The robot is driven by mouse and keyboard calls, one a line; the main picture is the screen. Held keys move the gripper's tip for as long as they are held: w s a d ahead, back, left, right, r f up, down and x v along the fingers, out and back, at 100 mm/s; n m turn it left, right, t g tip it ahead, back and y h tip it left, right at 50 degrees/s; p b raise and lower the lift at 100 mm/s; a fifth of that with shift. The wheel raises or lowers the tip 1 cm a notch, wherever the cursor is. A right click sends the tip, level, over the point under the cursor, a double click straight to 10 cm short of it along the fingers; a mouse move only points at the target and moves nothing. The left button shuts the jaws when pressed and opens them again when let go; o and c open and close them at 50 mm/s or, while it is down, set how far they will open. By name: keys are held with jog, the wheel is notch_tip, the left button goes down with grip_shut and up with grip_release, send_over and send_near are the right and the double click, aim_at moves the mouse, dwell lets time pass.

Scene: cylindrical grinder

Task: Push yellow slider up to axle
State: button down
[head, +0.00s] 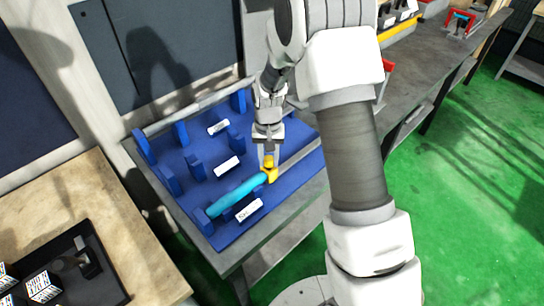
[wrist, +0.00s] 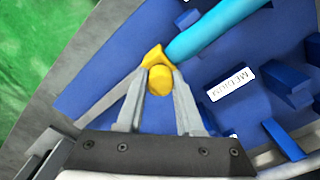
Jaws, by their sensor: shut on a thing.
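The yellow slider (head: 270,170) sits on a grey rail over the blue fixture board. It also shows in the wrist view (wrist: 158,72), with a round knob facing the camera. The cyan axle (head: 236,192) lies on the board's blue holders, its right end at the slider. In the wrist view the axle (wrist: 205,35) meets the slider's upper right side, and I see no clear gap between them. My gripper (head: 268,156) is above the slider, with its two grey fingers (wrist: 160,85) shut around the yellow knob.
The blue board (head: 180,205) carries several upright blue holders and white labels (head: 227,166). A grey bar (head: 195,106) lies along its back. A wooden table (head: 75,205) with a black tray stands at left. A grey bench (head: 425,75) extends to the right over green floor.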

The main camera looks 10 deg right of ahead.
jog(key=c, duration=0.5)
grip_release()
jog(key=shift+s+a, duration=0.15)
jog(key=shift+a, duration=0.1)
jog(key=shift+c, duration=0.2)
jog(key=shift+r, duration=0.55)
notch_tip(320, 180, up, 16)
jog(key=shift+r, duration=0.2)
jog(key=s+d+r+n+t, duration=0.1)
jog(key=s+d+r+t, duration=0.25)
jog(key=s+r, duration=0.7)
jog(key=s+d+n+t, duration=0.1)
jog(key=s+d+t, duration=0.1)
jog(key=s, duration=1.2)
jog(key=shift+s+d, duration=0.15)
jog(key=shift+d, duration=0.05)
